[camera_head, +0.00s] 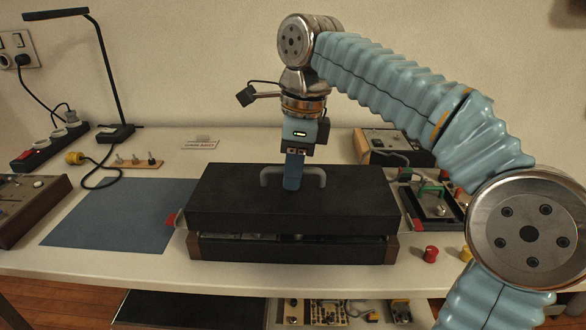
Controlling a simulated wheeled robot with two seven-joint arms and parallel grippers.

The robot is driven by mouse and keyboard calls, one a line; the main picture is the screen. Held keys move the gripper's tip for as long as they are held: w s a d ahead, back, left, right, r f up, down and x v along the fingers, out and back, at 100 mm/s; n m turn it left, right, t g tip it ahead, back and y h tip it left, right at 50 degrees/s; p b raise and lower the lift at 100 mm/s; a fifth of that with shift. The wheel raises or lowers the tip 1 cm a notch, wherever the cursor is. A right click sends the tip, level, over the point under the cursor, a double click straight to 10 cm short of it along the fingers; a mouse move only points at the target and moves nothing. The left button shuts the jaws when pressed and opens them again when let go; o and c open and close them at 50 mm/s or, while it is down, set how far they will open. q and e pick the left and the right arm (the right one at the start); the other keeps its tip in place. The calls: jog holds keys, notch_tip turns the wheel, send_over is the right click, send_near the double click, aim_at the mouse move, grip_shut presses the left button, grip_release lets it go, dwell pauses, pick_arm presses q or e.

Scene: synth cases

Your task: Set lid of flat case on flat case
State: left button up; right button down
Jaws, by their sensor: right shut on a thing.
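The black lid (290,211) with a grey bar handle (265,178) is over the flat case (290,250) in the head view. The case is black with brown wooden ends and stands near the table's front edge. A narrow gap shows between lid and case along the front. Whether the lid touches the case at the back is hidden. My right gripper (292,180) points down from above and is shut on the lid's handle. My left gripper is not in view.
A blue-grey mat (108,215) lies left of the case. A desk lamp (118,131) and a power strip (50,146) stand at the back left. A red knob (430,254) and an open device (433,205) are close on the right.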

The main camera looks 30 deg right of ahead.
jog(key=shift+r, duration=0.1)
jog(key=shift+f+b, duration=0.65)
jog(key=shift+f, duration=0.6)
jog(key=c, duration=1)
grip_release()
jog(key=r+p, duration=0.1)
jog(key=r, duration=0.3)
jog(key=d+r+p, duration=0.1)
jog(key=r+p, duration=0.1)
jog(key=r, duration=0.3)
jog(key=s+r+p, duration=0.1)
jog(key=r, duration=0.3)
jog(key=shift+d+r+p, duration=0.2)
jog(key=shift+r+p, duration=0.15)
jog(key=shift+r, duration=0.05)
